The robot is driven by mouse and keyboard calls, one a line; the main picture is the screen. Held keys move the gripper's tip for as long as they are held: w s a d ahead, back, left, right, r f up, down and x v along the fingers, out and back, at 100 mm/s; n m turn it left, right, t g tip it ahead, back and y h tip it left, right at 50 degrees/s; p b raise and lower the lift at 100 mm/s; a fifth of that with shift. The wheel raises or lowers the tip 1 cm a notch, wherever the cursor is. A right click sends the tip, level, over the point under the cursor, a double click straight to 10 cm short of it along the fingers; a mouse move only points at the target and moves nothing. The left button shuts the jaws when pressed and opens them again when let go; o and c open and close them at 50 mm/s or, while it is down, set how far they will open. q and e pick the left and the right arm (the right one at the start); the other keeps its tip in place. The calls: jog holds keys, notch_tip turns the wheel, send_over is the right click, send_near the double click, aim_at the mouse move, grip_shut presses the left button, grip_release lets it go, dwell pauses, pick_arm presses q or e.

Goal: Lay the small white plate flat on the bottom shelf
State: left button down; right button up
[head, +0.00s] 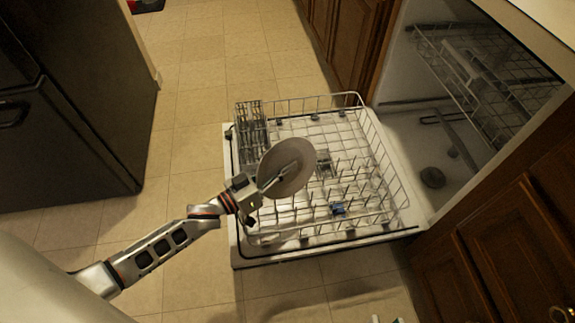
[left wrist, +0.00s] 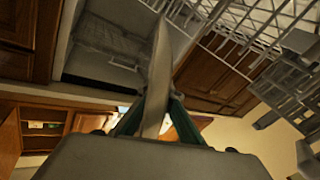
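The small white plate (head: 287,166) is held tilted above the bottom shelf, a wire rack (head: 372,135) pulled out over the open dishwasher door. My left gripper (head: 268,188) is shut on the plate's near left edge. In the left wrist view the plate (left wrist: 158,70) shows edge-on between the two fingers (left wrist: 157,118) of the gripper. The plate hides part of the rack beneath it. My right gripper is in neither view.
The dishwasher's upper rack (head: 480,75) sits inside the tub. The rack has upright tines (head: 350,178) and a cutlery basket (head: 251,125) at its far left corner. A dark fridge (head: 75,90) stands left; tiled floor (head: 195,130) lies between.

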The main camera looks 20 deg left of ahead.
aim_at(261, 180)
pick_arm(q)
jog(key=c, duration=2.3)
grip_release()
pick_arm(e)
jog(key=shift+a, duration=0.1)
pick_arm(q)
jog(key=shift+r, duration=0.15)
